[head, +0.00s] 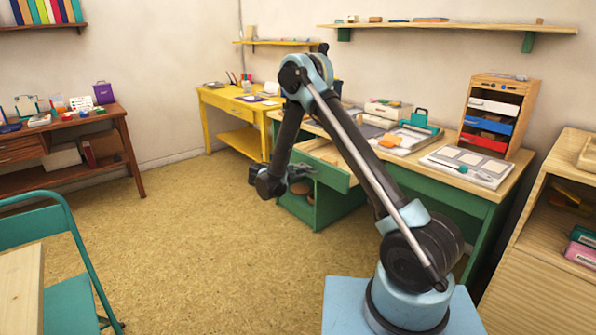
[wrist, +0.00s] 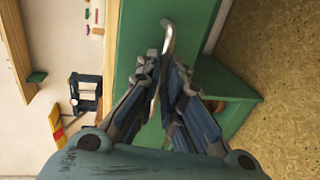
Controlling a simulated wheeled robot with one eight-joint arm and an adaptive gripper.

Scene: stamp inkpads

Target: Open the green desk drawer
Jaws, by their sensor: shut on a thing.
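The green desk (head: 478,210) stands against the back wall, with a light wooden top. Its green drawer (head: 333,177) is pulled out, and part of its pale inside shows behind my arm. In the wrist view the green drawer front (wrist: 137,35) fills the middle, with a curved metal handle (wrist: 169,36) on it. My gripper (wrist: 167,82) is shut on the handle, its fingertips around the handle's near end. In the head view my gripper (head: 300,172) is at the drawer front, small and partly hidden by my arm.
On the desk top are a white tray (head: 466,166), a teal clipboard-like item and a small cabinet (head: 497,112) with coloured drawers. A yellow desk (head: 222,104) stands behind. A teal chair (head: 70,240) is at the left. The floor between is clear.

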